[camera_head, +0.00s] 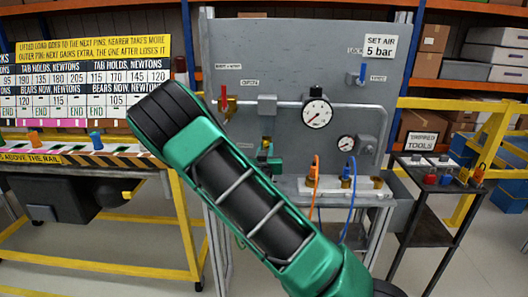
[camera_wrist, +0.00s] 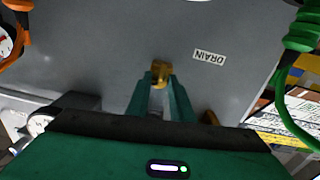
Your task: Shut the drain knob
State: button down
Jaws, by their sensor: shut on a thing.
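The brass drain knob (camera_wrist: 162,70) is on the grey panel, beside a white DRAIN label (camera_wrist: 209,57) in the wrist view. My gripper (camera_wrist: 161,80) has its two green fingers on either side of the knob and is shut on it. In the head view my gripper (camera_head: 270,162) shows as a small green shape beside my arm, low on the panel, with brass (camera_head: 266,143) just above it. My arm hides part of this area. The knob's turn angle is too small to tell.
A gauge (camera_head: 317,113) and a smaller gauge (camera_head: 346,143) are on the panel. A red-handled brass valve (camera_head: 227,103) is at its left. Orange (camera_head: 317,178) and blue (camera_head: 352,190) hoses hang at the lower ledge. A dark tool cart (camera_head: 440,190) stands right.

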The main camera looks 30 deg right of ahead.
jog(key=n, duration=0.7)
jog(key=shift+a+n, duration=0.1)
jog(key=shift+n, duration=0.2)
jog(key=n, duration=0.6)
jog(key=shift+w+n, duration=0.1)
jog(key=shift+n, duration=0.3)
jog(key=shift+t+y, duration=0.3)
jog(key=c, duration=1.7)
grip_release()
jog(key=shift+f, duration=0.1)
jog(key=shift+o, duration=0.7)
jog(key=v, duration=1)
jog(key=shift+s+a, duration=0.25)
